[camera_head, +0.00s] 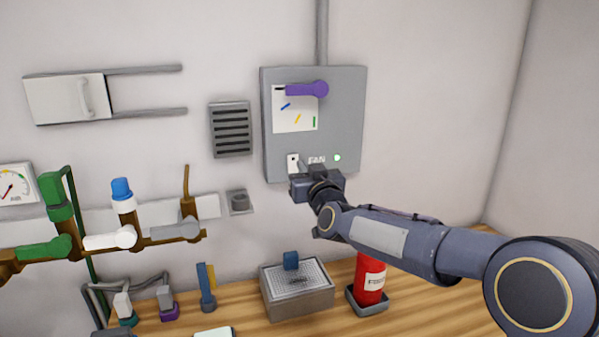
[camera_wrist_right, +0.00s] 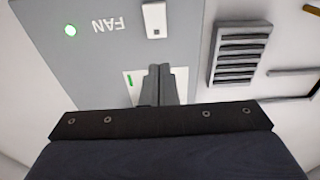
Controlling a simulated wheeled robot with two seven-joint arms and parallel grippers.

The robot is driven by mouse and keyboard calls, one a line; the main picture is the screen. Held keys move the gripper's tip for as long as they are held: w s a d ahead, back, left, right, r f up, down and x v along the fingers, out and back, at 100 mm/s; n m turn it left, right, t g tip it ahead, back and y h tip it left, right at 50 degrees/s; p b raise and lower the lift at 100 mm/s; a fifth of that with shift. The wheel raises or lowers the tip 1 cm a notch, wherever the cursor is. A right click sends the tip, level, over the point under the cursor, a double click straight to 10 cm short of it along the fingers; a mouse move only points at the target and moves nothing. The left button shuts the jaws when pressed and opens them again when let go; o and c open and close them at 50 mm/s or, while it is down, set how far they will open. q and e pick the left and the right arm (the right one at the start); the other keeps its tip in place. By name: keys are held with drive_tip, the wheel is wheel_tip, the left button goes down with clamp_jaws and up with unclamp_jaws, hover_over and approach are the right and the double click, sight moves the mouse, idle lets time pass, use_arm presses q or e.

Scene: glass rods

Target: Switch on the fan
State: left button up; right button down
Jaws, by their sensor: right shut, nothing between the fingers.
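The grey fan panel (camera_head: 345,110) hangs on the back wall, with a "FAN" label (camera_head: 317,160). Left of the label is a small white switch (camera_head: 293,161) with a dark mark. My right gripper (camera_head: 298,174) is shut and empty, just below the switch in the head view; contact cannot be told there. My left gripper is out of view.
Below are a grey box (camera_head: 298,300) and a red cylinder (camera_head: 370,279). Pipes with valves (camera_head: 110,240) fill the left.

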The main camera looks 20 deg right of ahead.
drive_tip(key=s, duration=0.7)
drive_tip(key=shift+d+r, duration=0.25)
drive_tip(key=shift+r, duration=0.2)
drive_tip(key=s+f+g+y, duration=0.1)
drive_tip(key=s+f+g, duration=0.3)
drive_tip(key=s+f, duration=0.3)
drive_tip(key=s+f+m+g+y+p, duration=0.1)
drive_tip(key=s+f+g, duration=0.4)
drive_tip(key=s, duration=1.1)
drive_tip(key=s+f+m+g+y+p, duration=0.1)
drive_tip(key=s+f+g, duration=0.3)
drive_tip(key=s+f, duration=0.6)
drive_tip(key=shift+s+a+g, duration=0.3)
drive_tip(key=shift+s+a, duration=0.05)
drive_tip(key=shift+s, duration=0.85)
